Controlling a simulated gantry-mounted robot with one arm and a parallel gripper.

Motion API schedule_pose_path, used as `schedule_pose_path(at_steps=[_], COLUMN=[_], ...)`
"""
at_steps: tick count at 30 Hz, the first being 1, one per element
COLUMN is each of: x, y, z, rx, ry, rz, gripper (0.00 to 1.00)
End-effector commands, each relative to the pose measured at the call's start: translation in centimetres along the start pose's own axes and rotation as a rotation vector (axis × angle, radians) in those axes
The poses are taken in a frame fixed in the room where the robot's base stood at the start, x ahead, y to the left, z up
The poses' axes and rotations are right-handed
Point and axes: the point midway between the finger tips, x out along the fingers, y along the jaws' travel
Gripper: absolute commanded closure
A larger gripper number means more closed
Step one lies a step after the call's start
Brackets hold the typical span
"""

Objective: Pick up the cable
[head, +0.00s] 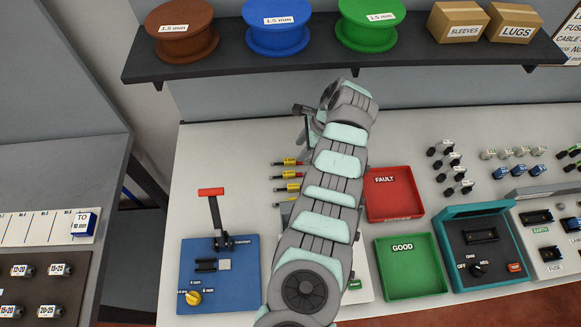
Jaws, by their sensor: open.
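My gripper (307,115) is at the arm's far end, above and slightly right of the top piece. It is open and I see nothing held. The fingertips are partly hidden by the wrist.
A blue lever press (240,275) stands front left. Red FAULT (392,213) and green GOOD (412,283) trays lie right of my arm, beside a teal tester (482,265). A shelf (345,50) with spools and boxes runs behind. Small connectors lie at right.

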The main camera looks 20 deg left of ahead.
Motion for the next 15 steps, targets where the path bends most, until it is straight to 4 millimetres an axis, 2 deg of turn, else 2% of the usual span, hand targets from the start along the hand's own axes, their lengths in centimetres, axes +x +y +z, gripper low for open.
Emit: schedule_pose_path(at_steps=[3, 7, 15], x=[-0.4, -0.3, 3.0], y=[1.1, 1.6, 1.9], z=[1.2, 1.6, 1.7], rx=[0.022, 0.030, 0.029], ry=[-0.029, -0.040, -0.040], rz=[0.062, 0.085, 0.084], gripper=[0.58, 0.58, 0.58])
